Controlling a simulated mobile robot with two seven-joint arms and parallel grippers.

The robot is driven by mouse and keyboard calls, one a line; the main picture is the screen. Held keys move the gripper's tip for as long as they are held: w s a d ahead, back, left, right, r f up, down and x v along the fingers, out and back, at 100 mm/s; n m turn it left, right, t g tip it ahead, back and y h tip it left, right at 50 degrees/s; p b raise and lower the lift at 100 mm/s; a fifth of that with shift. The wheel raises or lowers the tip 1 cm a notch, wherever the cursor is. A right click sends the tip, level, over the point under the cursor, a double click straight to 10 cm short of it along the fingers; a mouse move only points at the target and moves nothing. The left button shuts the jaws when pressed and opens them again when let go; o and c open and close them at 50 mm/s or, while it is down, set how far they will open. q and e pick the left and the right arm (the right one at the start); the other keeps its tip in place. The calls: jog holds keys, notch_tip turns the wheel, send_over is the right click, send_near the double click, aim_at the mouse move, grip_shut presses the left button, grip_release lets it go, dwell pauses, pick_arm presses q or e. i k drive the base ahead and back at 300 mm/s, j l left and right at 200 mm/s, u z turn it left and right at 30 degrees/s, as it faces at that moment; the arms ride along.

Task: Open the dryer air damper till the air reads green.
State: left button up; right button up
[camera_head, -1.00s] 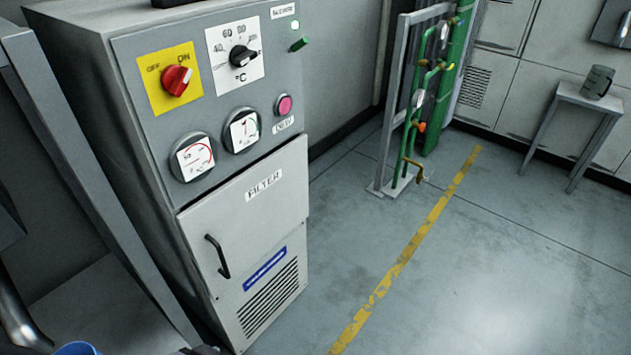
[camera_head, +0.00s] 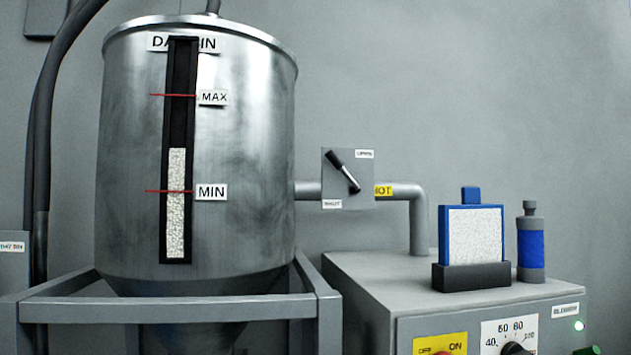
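The air damper (camera_head: 347,178) is a grey square plate on the pipe between the steel bin and the dryer. A label at the plate's upper right seems to read OPEN, and one at lower left seems to read SHUT. The dryer (camera_head: 450,290) is the grey cabinet at lower right; only its top and upper front show. Its round gauges are out of view now. Neither of my grippers is in view.
The day bin (camera_head: 225,150) stands at left in a grey frame (camera_head: 180,308), its level window above MIN. A HOT tag (camera_head: 383,191) marks the pipe. A blue-framed filter (camera_head: 474,235) and a blue bottle (camera_head: 530,245) stand on the dryer. A green lamp (camera_head: 578,325) is lit.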

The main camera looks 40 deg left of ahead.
aim_at(333, 156)
jog(key=u, duration=1.15)
